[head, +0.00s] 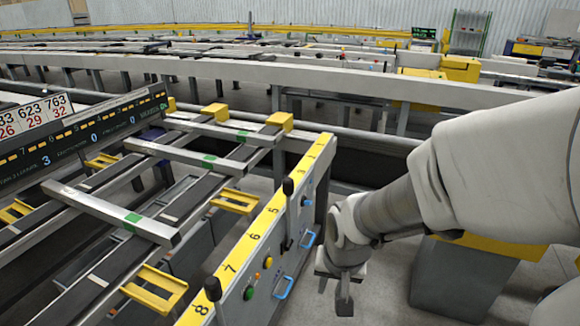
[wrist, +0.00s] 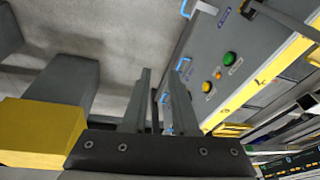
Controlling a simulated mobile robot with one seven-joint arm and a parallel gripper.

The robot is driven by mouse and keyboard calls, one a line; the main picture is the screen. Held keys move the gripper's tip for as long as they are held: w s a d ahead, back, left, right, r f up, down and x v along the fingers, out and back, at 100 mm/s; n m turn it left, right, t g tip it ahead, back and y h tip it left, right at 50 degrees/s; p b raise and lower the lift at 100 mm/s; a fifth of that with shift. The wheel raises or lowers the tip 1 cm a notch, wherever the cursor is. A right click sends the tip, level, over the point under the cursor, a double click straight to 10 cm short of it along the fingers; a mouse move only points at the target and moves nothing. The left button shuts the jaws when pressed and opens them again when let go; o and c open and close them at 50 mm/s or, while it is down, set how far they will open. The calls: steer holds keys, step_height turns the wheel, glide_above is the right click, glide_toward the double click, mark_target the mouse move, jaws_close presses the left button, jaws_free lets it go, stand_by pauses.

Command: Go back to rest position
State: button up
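My gripper (head: 334,291) hangs at the end of my arm, to the right of the runout table's control panel (head: 268,262) in the head view. The fingers point down and stand apart with nothing held between them. In the wrist view the two grey fingers of my gripper (wrist: 159,88) show a gap, with part of the panel's side and a blue handle behind it. The gripper appears clear of the panel; the exact distance cannot be told.
The panel carries a green button (wrist: 229,58), a yellow button (wrist: 207,87), black levers (head: 213,289) and blue handles (head: 283,288). A yellow numbered strip (head: 256,232) tops it. A grey block with a yellow top (head: 470,280) stands under my arm. Grey floor (head: 392,300) lies between.

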steer(key=s+d+r+n+t, duration=0.1)
steer(key=s+d+r, duration=0.2)
steer(key=s+r, duration=0.35)
steer(key=s+d+r+n+t, duration=0.1)
steer(key=s+d+r+t, duration=0.2)
steer(key=r, duration=0.6)
step_height(320, 180, up, 14)
steer(key=s+g+p, duration=0.1)
steer(key=p, duration=1.3)
steer(key=shift+f, duration=0.15)
